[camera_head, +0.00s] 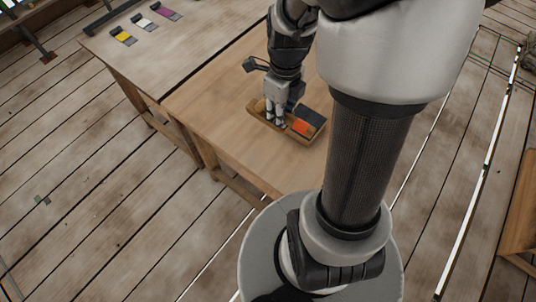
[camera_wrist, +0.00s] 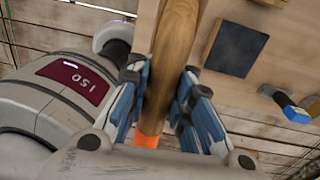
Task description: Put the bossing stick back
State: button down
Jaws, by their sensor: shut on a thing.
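A wooden stick, which looks like the bossing stick (camera_wrist: 172,45), runs between the fingers of my gripper (camera_wrist: 158,103) in the wrist view. My gripper is shut on it. Orange (camera_wrist: 147,140) shows at the stick's lower end, partly hidden by the gripper; I cannot tell whether it is part of the stick. In the head view my gripper (camera_head: 275,114) is low over a small wooden tray (camera_head: 262,120) on the table. An orange patch (camera_head: 301,128) shows at the tray's right end. The gripper hides much of the tray, and I cannot tell whether the stick touches it.
A dark square (camera_head: 311,116) lies beside the orange patch; a dark square also shows in the wrist view (camera_wrist: 235,48). The wooden table (camera_head: 220,95) is clear left of the tray. Yellow (camera_head: 123,36), white (camera_head: 143,21) and purple (camera_head: 166,13) marked pieces lie on the table behind.

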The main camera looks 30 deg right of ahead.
jog(key=shift+f+y+b, duration=0.3)
jog(key=shift+f+b, duration=0.1)
jog(key=shift+b, duration=0.3)
jog(key=shift+f, duration=0.35)
notch_tip(320, 180, down, 19)
jog(key=b, duration=0.7)
jog(key=shift+b, duration=0.4)
jog(key=c, duration=2)
grip_release()
jog(key=shift+f, duration=0.1)
jog(key=o, duration=0.6)
